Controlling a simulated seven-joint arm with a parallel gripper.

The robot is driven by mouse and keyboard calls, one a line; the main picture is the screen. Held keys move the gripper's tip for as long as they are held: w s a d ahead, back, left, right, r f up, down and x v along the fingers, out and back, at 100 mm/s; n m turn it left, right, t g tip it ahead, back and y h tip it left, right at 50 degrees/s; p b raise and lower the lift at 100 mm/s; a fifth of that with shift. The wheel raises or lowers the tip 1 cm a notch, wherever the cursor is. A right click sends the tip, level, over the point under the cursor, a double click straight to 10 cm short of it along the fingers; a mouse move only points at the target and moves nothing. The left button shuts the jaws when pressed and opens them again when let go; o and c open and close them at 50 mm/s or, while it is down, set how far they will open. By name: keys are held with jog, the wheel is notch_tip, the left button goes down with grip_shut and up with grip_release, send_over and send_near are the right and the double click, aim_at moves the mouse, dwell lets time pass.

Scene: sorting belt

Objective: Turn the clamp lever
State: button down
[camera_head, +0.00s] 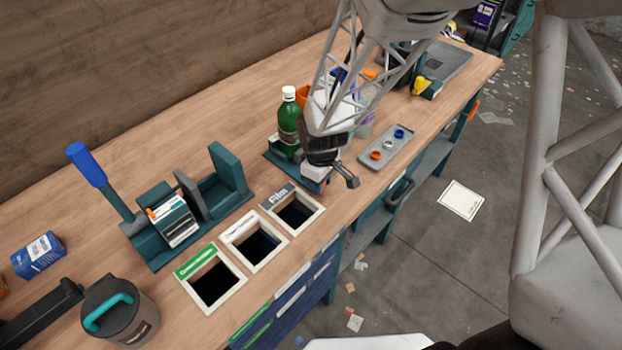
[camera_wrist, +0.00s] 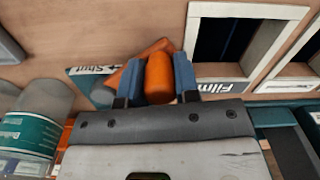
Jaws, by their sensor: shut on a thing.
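The orange clamp lever (camera_wrist: 159,75) shows in the wrist view, with its rounded handle between the two blue fingers of my gripper (camera_wrist: 157,82). My gripper is shut on this handle. An orange arm of the lever slants up behind the fingers, over a teal plate (camera_wrist: 82,72) with white lettering that is partly covered. In the head view my gripper (camera_head: 326,184) is low at the right of the teal clamp base (camera_head: 273,155), where the green bottle (camera_head: 289,125) stands upright. My wrist hides most of the lever there.
Three framed bin openings lie left of and in front of my gripper, one marked Film (camera_head: 295,210). A grey tray (camera_head: 369,162) with coloured caps lies to the right. A teal press with a blue-handled lever (camera_head: 86,165) stands at left.

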jog(key=d+n, duration=0.3)
jog(key=n, duration=0.1)
jog(key=shift+d, duration=0.25)
jog(key=shift+w+d+n, duration=0.2)
jog(key=shift+d+n, duration=0.3)
jog(key=shift+n, duration=0.2)
jog(key=shift+w+d+n, duration=0.2)
jog(key=shift+d+n, duration=0.3)
jog(key=shift+n, duration=0.2)
jog(key=c, duration=0.8)
grip_release()
jog(key=shift+c, duration=0.2)
jog(key=shift+r, duration=0.2)
notch_tip(320, 180, up, 8)
jog(key=shift+f, duration=0.25)
